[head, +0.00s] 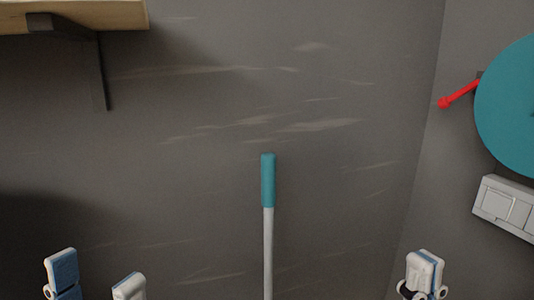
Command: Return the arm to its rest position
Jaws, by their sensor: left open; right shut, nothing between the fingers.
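My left gripper (95,280) is at the bottom left of the head view, its two white and blue fingers spread apart with nothing between them. My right gripper (425,270) is at the bottom right, its fingers together and holding nothing. Only the finger ends of both grippers show; the arms are below the frame.
An upright pole with a teal grip (268,180) stands between my grippers, its lower end out of frame. A wooden shelf (75,15) on a dark bracket is at upper left. On the right wall are a teal disc (510,110), a red lever (458,95) and a white switch box (505,205).

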